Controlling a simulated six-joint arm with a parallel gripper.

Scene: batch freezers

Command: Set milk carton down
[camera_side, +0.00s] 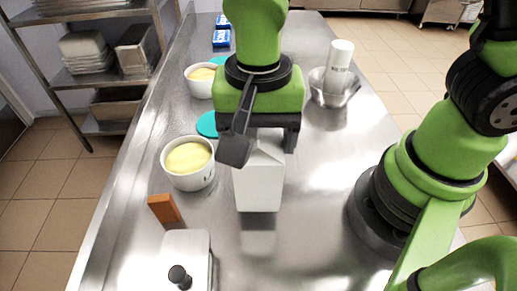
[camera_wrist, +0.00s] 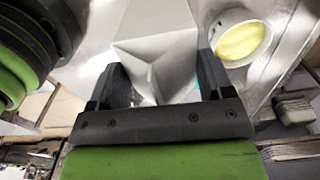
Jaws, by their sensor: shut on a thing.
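The white milk carton (camera_side: 259,182) is upright over the middle of the steel counter, with a gable top. My gripper (camera_side: 262,142) is shut on its upper part from above. In the wrist view the carton (camera_wrist: 155,40) fills the space between the two dark fingers of my gripper (camera_wrist: 158,82). In the side view the carton's base is at or very near the counter surface; I cannot tell whether it touches. The wrist and gripper hide part of its top.
A white tub with yellow contents (camera_side: 188,163) stands just left of the carton. Another tub (camera_side: 201,81) is behind it. A brown block (camera_side: 164,208) and a lidded steel container (camera_side: 186,262) are at front left. A metal bowl (camera_side: 331,92) and white bottle (camera_side: 340,57) are at back right.

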